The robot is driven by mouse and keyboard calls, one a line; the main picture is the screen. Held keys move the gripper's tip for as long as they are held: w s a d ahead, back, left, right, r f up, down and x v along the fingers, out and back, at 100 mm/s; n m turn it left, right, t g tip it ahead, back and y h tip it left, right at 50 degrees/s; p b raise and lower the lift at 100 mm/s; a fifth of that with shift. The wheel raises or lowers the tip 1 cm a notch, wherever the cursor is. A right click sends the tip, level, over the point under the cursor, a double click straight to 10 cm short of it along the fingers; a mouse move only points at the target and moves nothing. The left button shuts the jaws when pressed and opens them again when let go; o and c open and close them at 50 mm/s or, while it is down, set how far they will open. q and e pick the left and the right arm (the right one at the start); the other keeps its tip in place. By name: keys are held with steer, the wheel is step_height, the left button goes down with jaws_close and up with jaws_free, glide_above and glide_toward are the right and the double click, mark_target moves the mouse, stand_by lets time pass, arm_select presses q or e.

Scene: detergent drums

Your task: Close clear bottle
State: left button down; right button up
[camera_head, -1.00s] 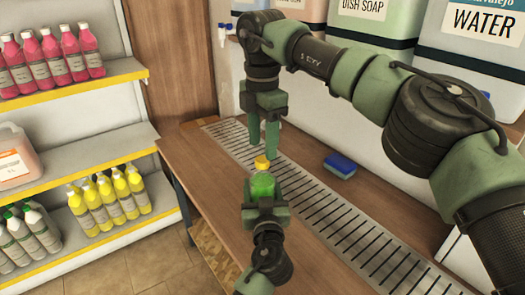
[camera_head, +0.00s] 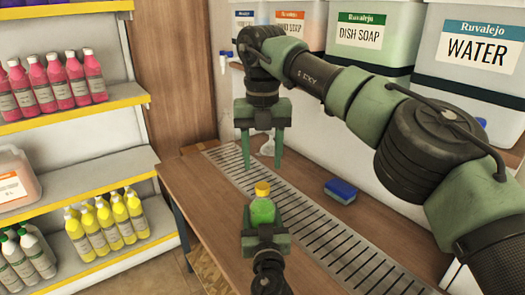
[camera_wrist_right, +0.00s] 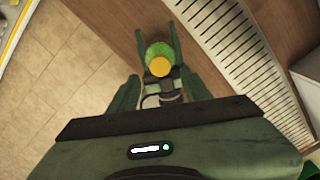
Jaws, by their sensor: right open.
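The clear bottle (camera_head: 262,211) holds green liquid and stands upright with a yellow cap (camera_head: 262,188) on its top. How tightly the cap sits cannot be told. My left gripper (camera_head: 264,228) is shut around the bottle's lower part, above the wooden counter. My right gripper (camera_head: 262,166) is above the cap, fingers pointing down, open and empty, with a gap to the cap. In the right wrist view, the yellow cap (camera_wrist_right: 160,66) and green bottle (camera_wrist_right: 158,48) show between gripper fingers.
A slotted metal drain strip (camera_head: 310,220) runs along the wooden counter (camera_head: 205,190). A blue sponge (camera_head: 341,191) lies to the right. A small whitish object (camera_head: 267,147) is behind my right gripper. Labelled drums stand behind; bottle shelves (camera_head: 100,187) are on the left.

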mark_target(262, 186)
steer(key=n, duration=0.4)
steer(key=shift+r+n, duration=0.4)
steer(key=n, duration=0.6)
steer(key=shift+r+n, duration=0.3)
steer(key=shift+r, duration=0.1)
steer(key=shift+f, duration=4)
jaws_close()
